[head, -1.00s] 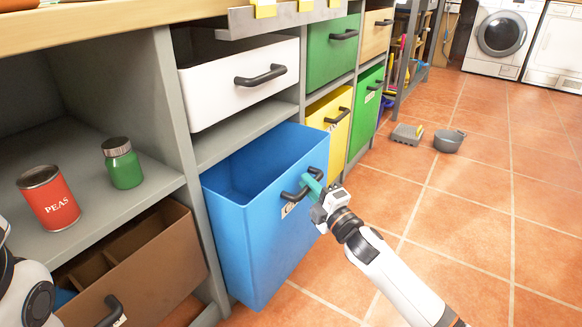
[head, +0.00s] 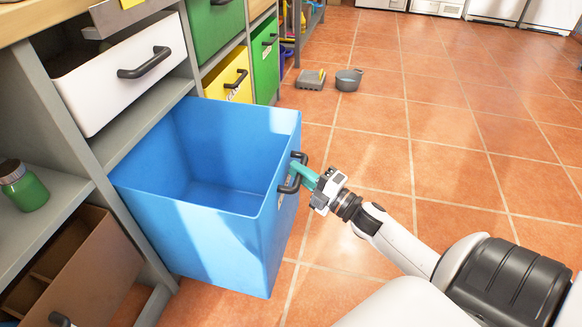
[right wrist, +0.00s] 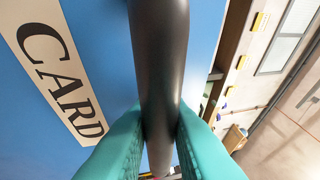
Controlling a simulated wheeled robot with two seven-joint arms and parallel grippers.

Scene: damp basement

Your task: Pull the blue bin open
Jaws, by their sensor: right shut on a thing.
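The blue bin (head: 215,255) stands pulled well out of the shelf unit, and its empty inside shows. Its black handle (head: 290,178) is on the front face. My right gripper (head: 300,174) is shut on this handle. In the right wrist view the teal fingers (right wrist: 160,138) close on both sides of the dark handle bar (right wrist: 160,60). A label (right wrist: 55,75) reading "CARD" is on the blue front beside it. My left gripper is not in view.
The white drawer (head: 125,75) above sticks out partly. A brown bin (head: 85,270) stands open at lower left, near a green jar (head: 24,190). The floor (head: 450,170) to the right is mostly clear.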

